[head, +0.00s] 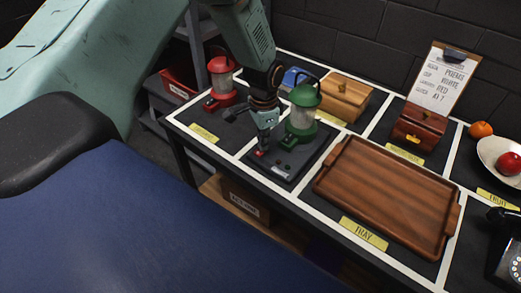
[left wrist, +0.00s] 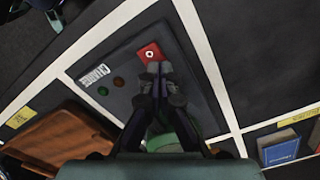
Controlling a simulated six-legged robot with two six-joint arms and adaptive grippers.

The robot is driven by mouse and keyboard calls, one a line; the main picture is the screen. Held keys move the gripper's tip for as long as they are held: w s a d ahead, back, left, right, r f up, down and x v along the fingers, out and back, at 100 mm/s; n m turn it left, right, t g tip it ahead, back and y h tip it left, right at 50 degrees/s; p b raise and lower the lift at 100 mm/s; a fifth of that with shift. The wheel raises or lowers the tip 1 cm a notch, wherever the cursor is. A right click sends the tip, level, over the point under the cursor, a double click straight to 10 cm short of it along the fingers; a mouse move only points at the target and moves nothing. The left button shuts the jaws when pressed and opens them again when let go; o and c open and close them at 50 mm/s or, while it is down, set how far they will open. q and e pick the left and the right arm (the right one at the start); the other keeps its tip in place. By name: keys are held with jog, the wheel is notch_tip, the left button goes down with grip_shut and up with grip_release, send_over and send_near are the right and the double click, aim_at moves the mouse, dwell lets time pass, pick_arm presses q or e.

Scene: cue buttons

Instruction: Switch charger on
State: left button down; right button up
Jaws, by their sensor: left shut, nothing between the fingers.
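The charger (head: 284,168) is a dark flat base on the table, with a green lantern (head: 302,117) standing upright at its back. In the left wrist view the charger (left wrist: 128,110) carries a CHARGE label, a red square switch (left wrist: 149,52) with a pale ring mark, and two small round spots, one green (left wrist: 102,91) and one dull red (left wrist: 119,82). My left gripper (head: 263,144) is shut and empty, pointing down at the switch. Its fingertips (left wrist: 159,69) cover the switch's near edge. I cannot tell whether they touch it. My right gripper is not in view.
A wooden tray (head: 350,157) lies right of the charger. A red lantern (head: 221,80) stands to the left, and a wooden box (head: 345,95) and a blue item (head: 293,78) are behind. A clipboard (head: 443,82) and fruit bowl (head: 490,150) are farther right.

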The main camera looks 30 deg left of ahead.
pick_arm(q)
jog(key=shift+s+f, duration=0.1)
jog(key=shift+r+p, duration=0.8)
notch_tip(320, 180, up, 2)
jog(key=shift+r+p, duration=0.25)
jog(key=shift+p, duration=0.8)
jog(key=shift+r+p, duration=0.75)
jog(key=shift+r, duration=0.05)
jog(key=shift+r+p, duration=0.65)
jog(key=shift+r, duration=0.1)
jog(key=shift+f, duration=0.2)
